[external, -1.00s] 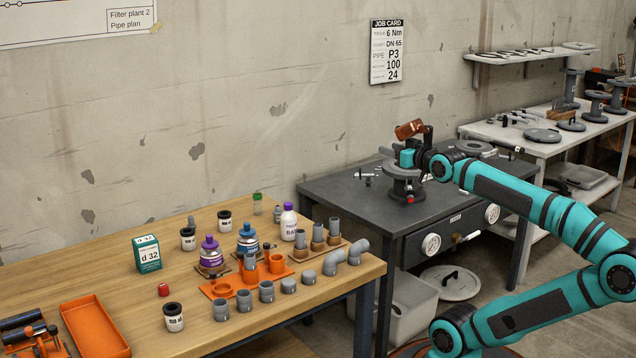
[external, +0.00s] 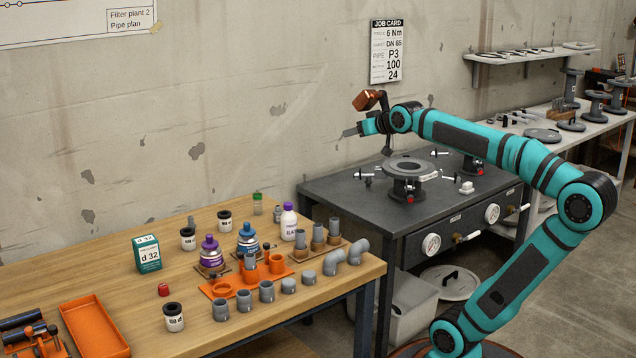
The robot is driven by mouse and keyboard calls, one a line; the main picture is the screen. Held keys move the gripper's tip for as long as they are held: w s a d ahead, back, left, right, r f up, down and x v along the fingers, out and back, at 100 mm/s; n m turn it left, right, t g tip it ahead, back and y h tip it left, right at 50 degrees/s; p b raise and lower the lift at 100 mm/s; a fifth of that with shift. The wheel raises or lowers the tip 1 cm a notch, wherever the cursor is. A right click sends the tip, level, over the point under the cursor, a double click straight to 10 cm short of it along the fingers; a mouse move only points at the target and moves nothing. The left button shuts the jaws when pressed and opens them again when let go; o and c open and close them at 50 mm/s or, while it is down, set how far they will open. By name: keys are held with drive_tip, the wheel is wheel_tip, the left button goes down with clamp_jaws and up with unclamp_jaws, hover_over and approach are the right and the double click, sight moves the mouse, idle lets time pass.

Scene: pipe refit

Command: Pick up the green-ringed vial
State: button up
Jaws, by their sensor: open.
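A small clear vial (external: 257,204) with green at its top stands upright at the back of the wooden bench. It is small here, so I cannot tell whether the green is a ring or a cap. My gripper (external: 350,132) is open and looks empty. It is raised, pointing left, above the far side of the dark bench, to the right of and higher than the vial, well apart from it.
Grey pipe pieces (external: 267,291) line the front. A flange stand (external: 407,178) rises from the dark bench (external: 340,196).

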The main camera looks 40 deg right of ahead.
drive_tip(key=w+a+g, duration=0.3)
drive_tip(key=w, duration=0.8)
drive_tip(key=g, duration=1)
hover_over(257, 193)
wheel_tip(257, 193, down, 15)
drive_tip(key=shift+h, duration=0.3)
drive_tip(key=f, duration=1.6)
drive_tip(key=shift+s+f, duration=0.2)
drive_tip(key=shift+f, duration=0.1)
drive_tip(key=c, duration=1.1)
drive_tip(key=shift+o, duration=0.2)
